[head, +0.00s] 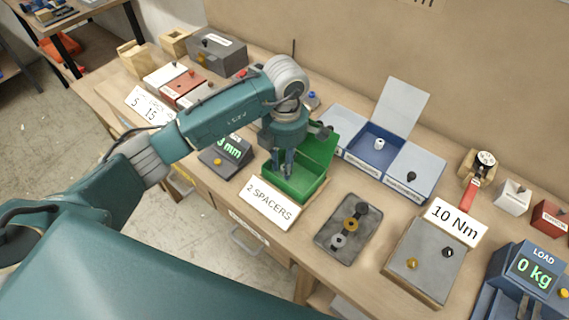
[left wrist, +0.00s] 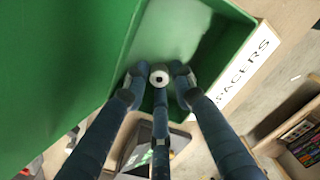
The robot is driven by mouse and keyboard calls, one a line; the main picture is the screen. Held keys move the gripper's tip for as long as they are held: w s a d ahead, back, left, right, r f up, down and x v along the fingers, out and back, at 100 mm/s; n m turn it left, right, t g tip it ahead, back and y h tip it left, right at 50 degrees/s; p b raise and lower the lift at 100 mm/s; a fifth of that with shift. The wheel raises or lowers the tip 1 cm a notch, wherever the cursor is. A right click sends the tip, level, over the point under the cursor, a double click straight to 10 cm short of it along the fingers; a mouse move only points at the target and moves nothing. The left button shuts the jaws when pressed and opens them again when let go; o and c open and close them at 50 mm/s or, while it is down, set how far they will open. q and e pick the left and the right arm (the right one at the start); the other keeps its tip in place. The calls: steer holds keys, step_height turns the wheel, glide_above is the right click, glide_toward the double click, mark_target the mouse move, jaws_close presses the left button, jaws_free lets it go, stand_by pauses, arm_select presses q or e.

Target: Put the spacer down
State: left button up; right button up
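The spacer (left wrist: 159,77) is a small pale ring with a dark hole, seen end-on in the left wrist view. It sits between the fingertips of my left gripper (left wrist: 159,82), whose three dark fingers close in around it. In the head view my left gripper (head: 285,170) points down into the open green bin (head: 309,190), which carries a sign (head: 269,204) reading "2 SPACERS". The green bin (left wrist: 60,60) fills much of the left wrist view. Whether the spacer touches its floor is unclear. In the head view the fingers hide the spacer. My right gripper is not in view.
A dark tray (head: 330,251) with several small parts lies right of the bin. A blue box (head: 371,160) with an open lid stands behind it. A gauge (head: 225,157) is on the left, and a grey "10 Nm" block (head: 415,285) is on the right.

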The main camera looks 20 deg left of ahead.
arm_select(q)
step_height(320, 180, up, 12)
steer(key=b, duration=0.2)
steer(key=shift+f, duration=0.15)
stand_by(0.4)
